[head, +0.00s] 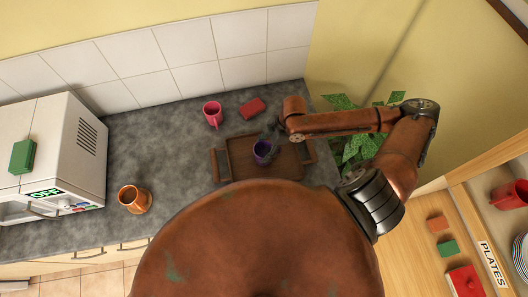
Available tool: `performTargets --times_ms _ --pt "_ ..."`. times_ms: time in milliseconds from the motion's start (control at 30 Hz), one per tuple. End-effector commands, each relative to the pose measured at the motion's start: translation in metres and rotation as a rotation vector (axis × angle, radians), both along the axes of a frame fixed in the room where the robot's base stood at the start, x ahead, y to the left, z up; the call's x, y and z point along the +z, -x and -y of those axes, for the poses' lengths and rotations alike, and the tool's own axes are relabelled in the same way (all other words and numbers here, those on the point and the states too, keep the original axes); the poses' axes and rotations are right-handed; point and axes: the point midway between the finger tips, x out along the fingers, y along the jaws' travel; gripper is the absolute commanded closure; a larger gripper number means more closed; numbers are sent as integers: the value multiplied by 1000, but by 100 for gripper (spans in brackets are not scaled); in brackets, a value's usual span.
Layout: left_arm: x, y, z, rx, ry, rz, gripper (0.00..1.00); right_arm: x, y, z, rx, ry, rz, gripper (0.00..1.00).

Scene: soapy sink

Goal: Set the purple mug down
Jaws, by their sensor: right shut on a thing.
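The purple mug (261,152) is at the wooden tray (232,165) in the head view, seen over the tray's middle. My right gripper (271,136) comes in from the right and is shut on the mug at its upper right side. The mug looks close to upright. I cannot tell whether its base touches the tray. My left gripper is not in view.
An orange-brown mug (134,199) stands at the left near the counter's front edge. A microwave (62,150) with a green block (22,157) on top is far left. Counter (165,150) between is clear.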

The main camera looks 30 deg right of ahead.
Motion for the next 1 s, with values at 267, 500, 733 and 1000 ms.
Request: performTargets --times_ms 267,500,733,1000 --pt "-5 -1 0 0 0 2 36 -2 -1 0 0 0 2 80" --pt "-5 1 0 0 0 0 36 -6 0 0 0 0 1 43" --pt "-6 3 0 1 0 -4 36 -6 0 0 -1 0 1 28" --pt "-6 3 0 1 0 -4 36 -6 0 1 -1 0 1 28"
